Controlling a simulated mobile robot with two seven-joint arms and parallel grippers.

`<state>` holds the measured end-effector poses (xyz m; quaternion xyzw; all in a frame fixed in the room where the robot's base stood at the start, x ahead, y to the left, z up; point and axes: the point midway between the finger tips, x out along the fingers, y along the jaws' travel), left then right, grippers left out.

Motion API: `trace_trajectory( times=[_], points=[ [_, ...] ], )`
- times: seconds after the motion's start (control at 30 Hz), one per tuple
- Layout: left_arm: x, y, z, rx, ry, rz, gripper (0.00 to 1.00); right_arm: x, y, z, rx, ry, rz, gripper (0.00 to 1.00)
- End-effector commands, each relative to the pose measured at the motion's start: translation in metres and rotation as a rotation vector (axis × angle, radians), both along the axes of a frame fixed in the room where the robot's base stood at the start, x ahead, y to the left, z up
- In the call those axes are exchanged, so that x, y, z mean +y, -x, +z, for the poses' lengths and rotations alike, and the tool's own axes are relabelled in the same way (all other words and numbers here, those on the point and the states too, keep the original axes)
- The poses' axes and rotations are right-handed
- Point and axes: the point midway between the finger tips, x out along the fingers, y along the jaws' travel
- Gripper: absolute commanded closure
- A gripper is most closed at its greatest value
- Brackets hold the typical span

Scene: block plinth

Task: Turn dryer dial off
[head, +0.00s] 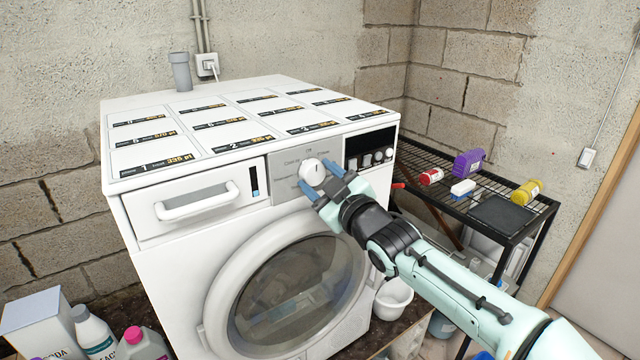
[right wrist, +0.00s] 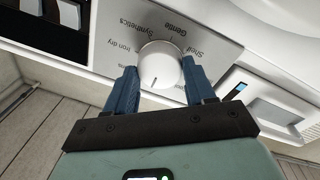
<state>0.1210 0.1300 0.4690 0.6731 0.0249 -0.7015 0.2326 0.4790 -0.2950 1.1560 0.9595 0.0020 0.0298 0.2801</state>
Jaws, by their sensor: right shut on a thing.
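The dryer (head: 165,265) is a white front loader with a round glass door. Its white round dial (head: 312,171) sits on a grey label panel at the upper front. My right gripper (head: 323,181) is at the dial, with one blue finger on each side of it. The right wrist view shows the dial (right wrist: 160,64) between the two fingers (right wrist: 160,88), which are shut on it. A short dark mark on the dial points toward the gripper's palm in that view. Printed words such as "Gentle" and "Synthetics" surround the dial. My left gripper is not in view.
A black wire rack (head: 437,169) holds several bottles and a brush. Bottles and a box (head: 36,325) stand lower left. Block walls close off the back.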

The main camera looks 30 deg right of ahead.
Motion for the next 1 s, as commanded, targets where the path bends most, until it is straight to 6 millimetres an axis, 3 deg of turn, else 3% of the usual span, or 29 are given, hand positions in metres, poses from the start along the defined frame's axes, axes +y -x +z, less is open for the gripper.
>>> trace_trajectory(
  times=[0.57, 0.6, 0.67, 1.0],
  points=[
    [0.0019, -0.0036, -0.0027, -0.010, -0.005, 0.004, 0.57, -0.0007, -0.0001, -0.0013, 0.001, 0.038, -0.002, 0.76],
    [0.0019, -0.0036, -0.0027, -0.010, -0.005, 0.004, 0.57, -0.0008, -0.0001, -0.0013, 0.001, 0.038, -0.002, 0.36],
    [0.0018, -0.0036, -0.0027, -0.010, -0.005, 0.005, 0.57, -0.0008, -0.0001, -0.0012, 0.001, 0.038, -0.002, 0.20],
    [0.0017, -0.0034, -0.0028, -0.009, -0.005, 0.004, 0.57, -0.0004, 0.0028, -0.0003, -0.002, 0.036, -0.001, 0.20]
  ],
)
